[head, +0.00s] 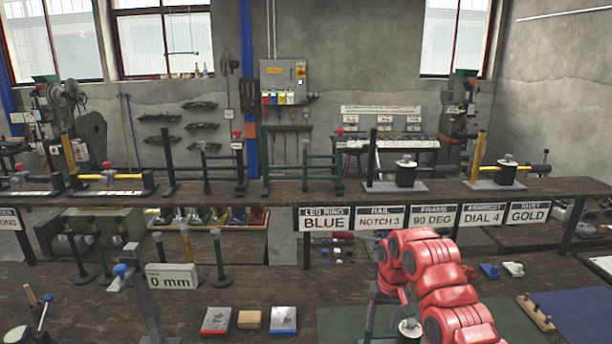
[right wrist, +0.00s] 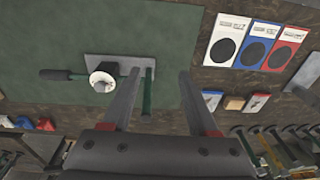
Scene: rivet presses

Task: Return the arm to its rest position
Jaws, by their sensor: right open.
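My right arm (head: 445,290), red and jointed, comes in at the lower right of the head view and bends down over the green mat (head: 340,325). In the right wrist view my right gripper (right wrist: 160,72) is open, with nothing between its fingers. A small press (right wrist: 103,80) with a grey base plate, a pale round top, a dark side handle and a green post stands on the mat. It shows beside the left finger; the gap between them is hard to judge. In the head view the arm partly hides this press (head: 410,328). My left gripper is out of view.
Red, wooden and blue-white blocks (head: 249,319) lie left of the mat. A grey stand (head: 145,300) with a "0 mm" sign is further left. A raised shelf (head: 300,190) with presses and label cards crosses behind. A blue mat (head: 580,315) lies at right.

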